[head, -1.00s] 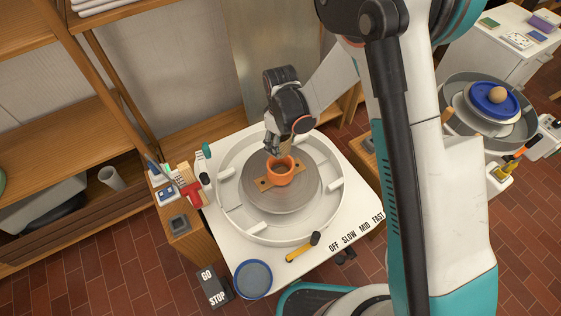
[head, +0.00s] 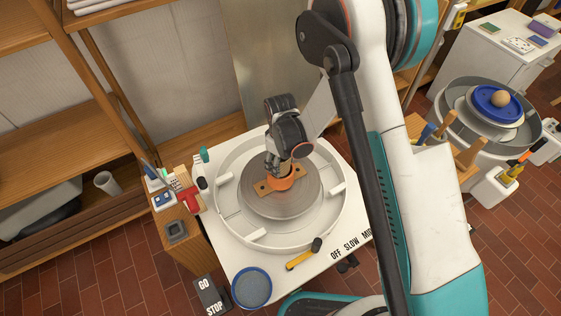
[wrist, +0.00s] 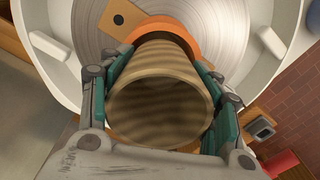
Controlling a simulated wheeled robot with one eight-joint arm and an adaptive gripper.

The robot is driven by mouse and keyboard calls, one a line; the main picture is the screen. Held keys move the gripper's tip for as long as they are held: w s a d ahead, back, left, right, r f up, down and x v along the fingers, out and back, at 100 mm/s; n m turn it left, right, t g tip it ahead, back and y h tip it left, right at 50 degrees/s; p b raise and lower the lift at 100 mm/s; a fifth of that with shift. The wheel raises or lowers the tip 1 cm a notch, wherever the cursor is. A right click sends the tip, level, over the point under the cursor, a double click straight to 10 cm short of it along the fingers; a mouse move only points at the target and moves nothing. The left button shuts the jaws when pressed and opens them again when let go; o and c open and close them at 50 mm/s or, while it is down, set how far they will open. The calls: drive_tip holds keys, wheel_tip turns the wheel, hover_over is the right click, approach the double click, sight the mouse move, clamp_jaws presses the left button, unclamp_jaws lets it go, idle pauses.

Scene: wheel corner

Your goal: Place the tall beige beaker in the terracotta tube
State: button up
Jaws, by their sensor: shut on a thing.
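The tall beige beaker (wrist: 160,88) fills the middle of the wrist view, with its round open end toward the camera. My gripper (head: 283,165) is shut on it, with a green-padded finger on each side. The terracotta tube (head: 281,184) stands on a wooden board at the wheel's middle.
The wooden board (head: 262,188) lies on the grey wheel head (head: 270,208) inside a white splash basin (head: 225,225). A yellow-handled tool (head: 300,257) and blue round dish (head: 252,284) lie at the front. Bottles and small tools crowd the left side.

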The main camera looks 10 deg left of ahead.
drive_tip(key=shift+f, duration=0.6)
drive_tip(key=o, duration=1.3)
wheel_tip(320, 180, up, 13)
drive_tip(key=p, duration=0.4)
drive_tip(key=shift+r, duration=0.1)
